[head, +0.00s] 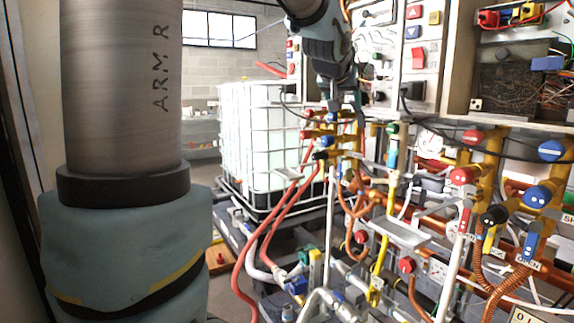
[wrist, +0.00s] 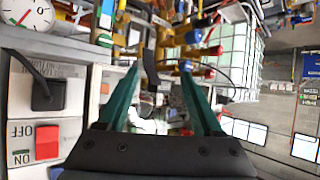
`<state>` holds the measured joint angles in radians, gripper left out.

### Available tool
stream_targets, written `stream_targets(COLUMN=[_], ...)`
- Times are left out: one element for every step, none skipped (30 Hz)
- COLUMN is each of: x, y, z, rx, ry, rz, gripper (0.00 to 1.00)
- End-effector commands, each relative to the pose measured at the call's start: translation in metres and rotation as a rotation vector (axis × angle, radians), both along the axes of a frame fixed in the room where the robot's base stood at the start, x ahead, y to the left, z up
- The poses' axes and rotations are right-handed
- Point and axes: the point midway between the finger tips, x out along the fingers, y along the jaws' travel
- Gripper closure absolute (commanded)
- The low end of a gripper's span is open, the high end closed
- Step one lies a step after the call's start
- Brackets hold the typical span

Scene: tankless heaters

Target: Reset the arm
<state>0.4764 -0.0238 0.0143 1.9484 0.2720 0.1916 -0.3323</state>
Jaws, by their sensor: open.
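My gripper (head: 347,103) hangs from the top centre of the head view, pointing down, in front of the control panel and above the pipework. In the wrist view its two teal fingers (wrist: 160,72) stand apart with nothing held between them. Yellow and copper pipe fittings with a blue handle (wrist: 190,37) show beyond the fingertips. I cannot tell the exact gap between fingertips and fittings. My arm is bent, and a large grey link of mine, marked "ARM R", covers the left of the head view.
The control panel (head: 421,55) with buttons is close beside my gripper. A red switch (wrist: 47,142) and black plug (wrist: 48,94) show at left in the wrist view. Dense pipes and valves (head: 462,175) fill the right. A caged white tank (head: 262,140) stands behind.

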Motion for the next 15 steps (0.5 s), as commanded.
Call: stream_targets(x=[-0.004, -0.008, -0.014, -0.020, -0.027, -0.037, -0.046, -0.056, -0.070, -0.082, -0.094, -0.111, -0.124, -0.136, -0.153], y=[0.024, 0.036, 0.052, 0.065, 0.077, 0.093, 0.105, 0.117, 0.132, 0.143, 0.154, 0.167, 0.176, 0.183, 0.192], z=[-0.033, -0.051, -0.075, -0.092, -0.109, -0.131, -0.148, -0.163, -0.184, -0.199, -0.213, -0.230, -0.242, -0.252, -0.265], rx=[0.033, 0.050, 0.073, 0.089, 0.106, 0.125, 0.138, 0.150, 0.166, 0.175, 0.185, 0.195, 0.202, 0.206, 0.212], ry=[0.063, 0.099, 0.146, 0.184, 0.222, 0.272, 0.311, 0.351, 0.404, 0.444, 0.485, 0.538, 0.574, 0.610, 0.654], rz=[0.033, 0.048, 0.068, 0.083, 0.098, 0.117, 0.131, 0.145, 0.163, 0.176, 0.188, 0.203, 0.213, 0.223, 0.233], gripper=[0.33, 0.33, 0.33, 0.33, 0.33, 0.33, 0.33, 0.33, 0.33, 0.33, 0.33, 0.33, 0.33, 0.33, 0.33])
